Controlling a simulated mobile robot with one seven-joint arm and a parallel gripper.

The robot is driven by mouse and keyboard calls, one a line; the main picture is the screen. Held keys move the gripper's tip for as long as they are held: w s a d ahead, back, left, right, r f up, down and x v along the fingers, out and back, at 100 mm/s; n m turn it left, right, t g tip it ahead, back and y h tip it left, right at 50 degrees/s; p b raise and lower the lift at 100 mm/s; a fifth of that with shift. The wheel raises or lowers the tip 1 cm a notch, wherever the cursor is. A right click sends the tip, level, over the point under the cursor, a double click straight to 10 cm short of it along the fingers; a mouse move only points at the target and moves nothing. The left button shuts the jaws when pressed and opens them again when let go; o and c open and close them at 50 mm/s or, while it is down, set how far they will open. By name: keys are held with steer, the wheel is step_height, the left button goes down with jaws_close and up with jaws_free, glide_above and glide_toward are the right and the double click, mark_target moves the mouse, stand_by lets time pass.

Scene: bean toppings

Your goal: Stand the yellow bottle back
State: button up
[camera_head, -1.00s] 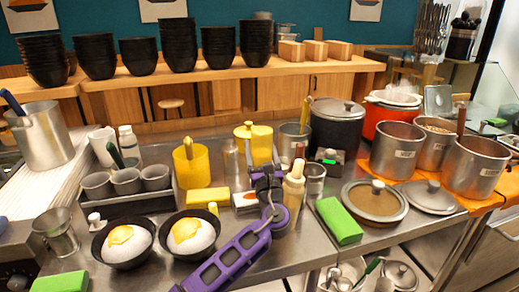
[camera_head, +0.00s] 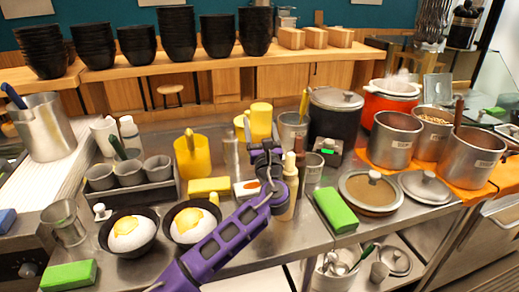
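The yellow bottle (camera_head: 261,120) is a plain upright yellow cylinder near the middle of the counter. Another, shorter yellow container (camera_head: 240,122) stands just behind it to the left. My gripper (camera_head: 263,150), at the end of my purple arm, is at the lower part of the yellow bottle and appears shut on it. The fingers are small and partly hidden, and the bottle's base is hidden behind them. The bottle's top stands higher than the container beside it.
A yellow pitcher (camera_head: 191,158) stands to the left and a beige bottle (camera_head: 290,185) close right of my gripper. A steel cup (camera_head: 290,131) and a black pot (camera_head: 335,125) stand behind right. Two black bowls with food (camera_head: 129,232) and a green block (camera_head: 336,210) are in front.

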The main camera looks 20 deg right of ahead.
mark_target(259, 107)
steer(key=shift+r+p, duration=1.9)
steer(key=shift+r, duration=0.65)
